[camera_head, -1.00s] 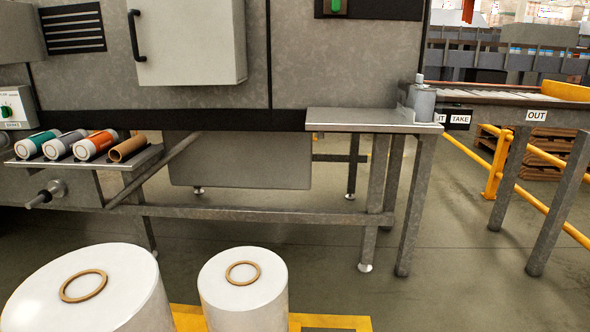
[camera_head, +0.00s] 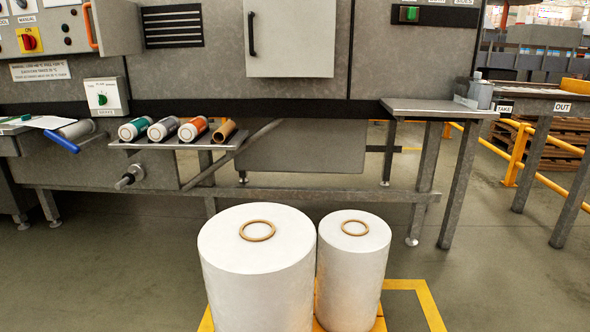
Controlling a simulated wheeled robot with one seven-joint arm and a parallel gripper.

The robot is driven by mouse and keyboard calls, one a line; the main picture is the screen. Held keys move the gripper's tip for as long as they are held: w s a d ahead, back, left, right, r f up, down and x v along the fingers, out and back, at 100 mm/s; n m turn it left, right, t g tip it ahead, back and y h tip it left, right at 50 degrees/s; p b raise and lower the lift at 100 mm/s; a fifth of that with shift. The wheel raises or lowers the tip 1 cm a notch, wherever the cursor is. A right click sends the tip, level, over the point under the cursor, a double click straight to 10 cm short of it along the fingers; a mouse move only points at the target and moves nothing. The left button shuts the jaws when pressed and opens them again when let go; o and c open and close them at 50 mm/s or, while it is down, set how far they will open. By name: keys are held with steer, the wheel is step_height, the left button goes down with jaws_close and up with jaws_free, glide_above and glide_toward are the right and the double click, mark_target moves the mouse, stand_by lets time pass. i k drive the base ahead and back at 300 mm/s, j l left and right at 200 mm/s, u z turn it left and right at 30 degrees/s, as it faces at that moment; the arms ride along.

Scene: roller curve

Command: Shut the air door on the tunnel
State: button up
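The tunnel (camera_head: 215,80) is a long grey metal machine across the upper part of the head view. A light grey door-like panel (camera_head: 295,40) with a black upright handle (camera_head: 252,33) at its left edge is on its front. The panel's top is cut off by the frame. I cannot tell whether this panel is the air door, or whether it is ajar. A grey box with an orange handle (camera_head: 90,27) sticks out at the upper left. My gripper is not in view.
A shelf (camera_head: 180,143) holds several small rolls. A control panel (camera_head: 30,40) is at far left, a metal side table (camera_head: 437,105) at right. Floor at lower left is clear.

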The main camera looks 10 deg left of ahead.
mark_target(116, 24)
steer(key=j+u, duration=0.2)
steer(key=j, duration=3.25)
steer(key=i+j, duration=0.15)
steer(key=j, duration=0.2)
steer(key=i+j, duration=0.15)
steer(key=j, duration=0.15)
steer(key=i+j, duration=0.15)
steer(key=j, duration=0.2)
steer(key=i+j, duration=0.15)
steer(key=j, duration=0.15)
steer(key=u, duration=0.05)
